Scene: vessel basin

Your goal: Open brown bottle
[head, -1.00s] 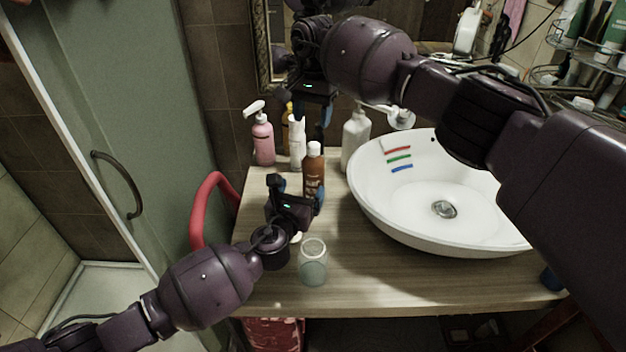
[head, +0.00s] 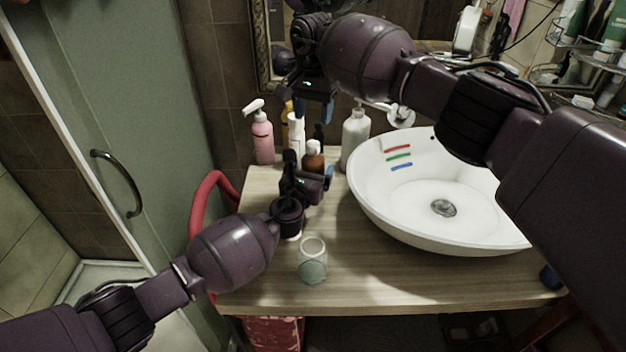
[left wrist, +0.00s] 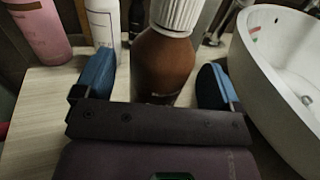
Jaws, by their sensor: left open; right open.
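The brown bottle (head: 313,160) stands upright on the wooden counter, left of the basin, with a white cap (head: 313,146) on it. In the left wrist view the bottle (left wrist: 163,68) shows close up with its ribbed white cap (left wrist: 178,14). My left gripper (head: 309,168) is open around the bottle. Its blue fingertips (left wrist: 152,84) are on either side of the body, with visible gaps. My right gripper (head: 314,110) is open and points down, above and behind the brown bottle's cap. The bottle's lower part is hidden by my left gripper in the head view.
A pink pump bottle (head: 263,138), a white bottle (head: 297,138) and a grey pump bottle (head: 355,138) stand close by. The white basin (head: 440,240) is to the right. A glass jar (head: 312,265) stands near the front of the counter (head: 400,285).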

